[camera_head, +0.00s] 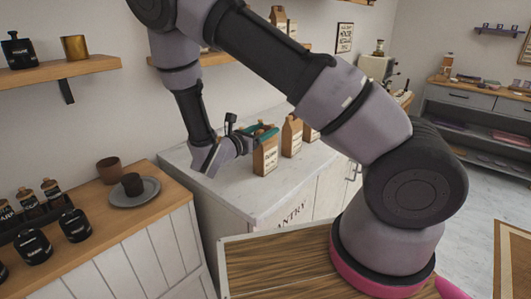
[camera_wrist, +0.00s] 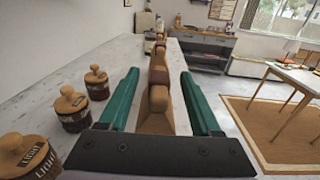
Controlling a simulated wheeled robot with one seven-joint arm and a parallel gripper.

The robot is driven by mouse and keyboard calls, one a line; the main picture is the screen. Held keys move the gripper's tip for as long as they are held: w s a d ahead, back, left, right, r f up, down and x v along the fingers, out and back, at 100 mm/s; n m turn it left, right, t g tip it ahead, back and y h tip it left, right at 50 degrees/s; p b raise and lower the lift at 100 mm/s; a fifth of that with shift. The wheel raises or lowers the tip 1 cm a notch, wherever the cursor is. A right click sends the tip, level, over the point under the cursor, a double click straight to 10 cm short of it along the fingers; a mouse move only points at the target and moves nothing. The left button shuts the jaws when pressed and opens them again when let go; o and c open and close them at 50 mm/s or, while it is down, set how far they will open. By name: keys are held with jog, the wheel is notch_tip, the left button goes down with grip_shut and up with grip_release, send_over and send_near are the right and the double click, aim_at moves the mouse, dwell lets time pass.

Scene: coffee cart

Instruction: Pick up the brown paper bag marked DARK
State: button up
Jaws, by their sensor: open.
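Several brown paper bags stand in a row on the white pantry counter. The nearest bag (camera_head: 265,158) has a pale label too small to read, so I cannot tell whether it says DARK. Two more bags, a second one (camera_head: 291,138) and a third one (camera_head: 309,134), stand behind it to the right. My gripper (camera_head: 263,131) is at the top of the nearest bag. In the wrist view, its teal fingers are spread on both sides of a brown bag (camera_wrist: 156,122), with gaps beside it. More bag tops line up beyond it.
In the wrist view, wooden-lidded jars, one at the front (camera_wrist: 25,155), stand left of the fingers. The white counter (camera_head: 243,196) has free room in front. A wooden counter (camera_head: 150,205) with a plate (camera_head: 146,196) and cup is at left. A wall shelf (camera_head: 55,73) is above.

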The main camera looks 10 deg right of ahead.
aim_at(271, 124)
jog(key=x, duration=0.3)
jog(key=shift+w+d+f, duration=0.15)
jog(key=shift+w+d, duration=0.1)
jog(key=shift+w, duration=0.1)
grip_shut()
dwell(1.1)
